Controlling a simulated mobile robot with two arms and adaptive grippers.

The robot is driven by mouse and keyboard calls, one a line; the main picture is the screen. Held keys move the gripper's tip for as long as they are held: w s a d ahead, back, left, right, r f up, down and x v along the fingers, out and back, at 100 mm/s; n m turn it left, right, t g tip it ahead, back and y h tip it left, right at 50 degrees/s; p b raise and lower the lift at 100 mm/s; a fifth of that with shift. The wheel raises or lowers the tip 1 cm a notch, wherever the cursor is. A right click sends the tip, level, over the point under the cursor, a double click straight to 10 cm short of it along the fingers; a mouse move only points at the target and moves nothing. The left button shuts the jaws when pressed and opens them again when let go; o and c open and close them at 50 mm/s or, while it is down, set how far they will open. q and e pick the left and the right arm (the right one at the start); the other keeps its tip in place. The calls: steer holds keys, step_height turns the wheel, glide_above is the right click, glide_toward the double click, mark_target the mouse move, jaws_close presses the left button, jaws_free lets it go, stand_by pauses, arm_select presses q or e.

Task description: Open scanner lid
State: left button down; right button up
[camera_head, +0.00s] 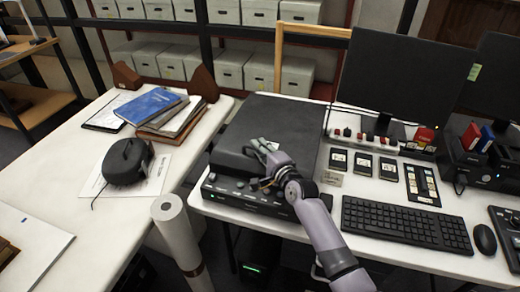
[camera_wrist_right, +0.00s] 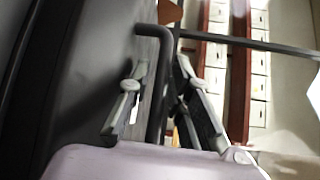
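The scanner (camera_head: 232,200) is a dark box on the white desk, with buttons along its front edge. Its dark lid (camera_head: 285,112) lies down flat over it. My right gripper (camera_head: 262,148) is at the lid's front edge, with the arm coming in from the lower right. In the right wrist view, its two grey fingers (camera_wrist_right: 165,95) stand apart. A bent black bar handle (camera_wrist_right: 157,75) shows between them, with gaps visible on both sides. The large dark surface at left there is the lid (camera_wrist_right: 85,70). In the head view the gripper hides the handle. My left gripper is not in view.
Right of the scanner are a monitor (camera_head: 400,80), a keyboard (camera_head: 405,222), a mouse (camera_head: 484,239) and several small cards. On the left table are books (camera_head: 150,104), a black device (camera_head: 125,162) and wooden bookends. A paper roll (camera_head: 178,235) stands in front between the tables.

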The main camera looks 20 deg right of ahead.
steer(key=shift+c, duration=0.5)
jaws_close()
